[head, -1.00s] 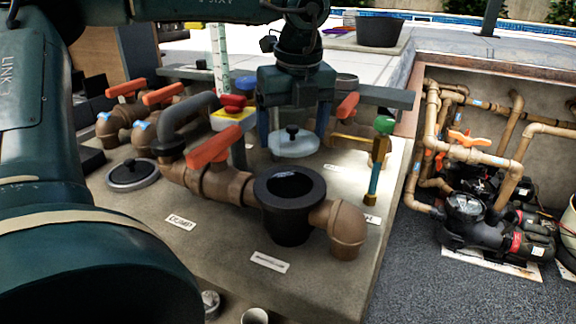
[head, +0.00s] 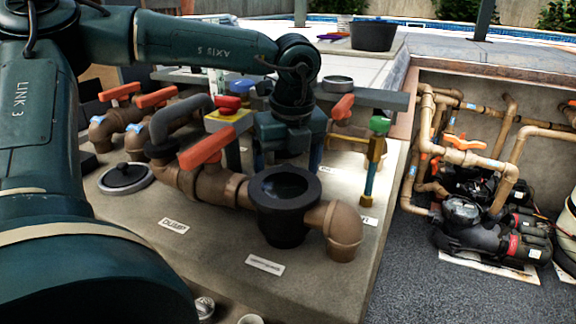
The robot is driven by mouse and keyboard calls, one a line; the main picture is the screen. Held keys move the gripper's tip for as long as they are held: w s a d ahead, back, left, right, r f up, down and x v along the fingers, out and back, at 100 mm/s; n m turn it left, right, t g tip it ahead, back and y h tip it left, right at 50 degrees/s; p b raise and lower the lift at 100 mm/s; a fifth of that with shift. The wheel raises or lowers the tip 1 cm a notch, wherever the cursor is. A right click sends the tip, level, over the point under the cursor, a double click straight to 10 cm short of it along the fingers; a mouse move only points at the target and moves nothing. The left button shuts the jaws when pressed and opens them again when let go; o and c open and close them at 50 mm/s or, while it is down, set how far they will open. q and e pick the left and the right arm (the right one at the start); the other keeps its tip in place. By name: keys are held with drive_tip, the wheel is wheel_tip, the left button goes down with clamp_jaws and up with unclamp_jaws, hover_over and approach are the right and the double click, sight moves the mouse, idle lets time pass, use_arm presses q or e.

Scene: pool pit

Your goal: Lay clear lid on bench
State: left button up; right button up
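My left gripper (head: 287,155) points down at the bench (head: 215,265), just behind the open-topped black pump pot (head: 283,235). Its blue fingers are apart, one on each side, and their lower ends are partly hidden by the pot. The clear lid is not visible now; the gripper body and the pot cover the place between the fingers. I cannot tell whether the fingers still grip it. My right gripper is not in view.
Brown pipes with orange-handled valves (head: 205,148) run along the bench beside the pot. A brass and blue tool with a green top (head: 373,160) stands to the right. Beyond the bench's right edge, a pump (head: 470,225) sits in the pit.

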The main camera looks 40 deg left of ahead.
use_arm(q)
drive_tip(key=o, duration=0.9)
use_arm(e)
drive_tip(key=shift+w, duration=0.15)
use_arm(q)
drive_tip(key=shift+r, duration=0.1)
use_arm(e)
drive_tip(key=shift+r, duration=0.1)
use_arm(q)
drive_tip(key=shift+r+p, duration=0.3)
drive_tip(key=shift+p, duration=0.1)
wheel_tip(320, 180, up, 11)
drive_tip(key=d+p, duration=0.1)
drive_tip(key=shift+s+d+r, duration=0.2)
drive_tip(key=shift+s+d, duration=0.15)
drive_tip(key=shift+s, duration=0.1)
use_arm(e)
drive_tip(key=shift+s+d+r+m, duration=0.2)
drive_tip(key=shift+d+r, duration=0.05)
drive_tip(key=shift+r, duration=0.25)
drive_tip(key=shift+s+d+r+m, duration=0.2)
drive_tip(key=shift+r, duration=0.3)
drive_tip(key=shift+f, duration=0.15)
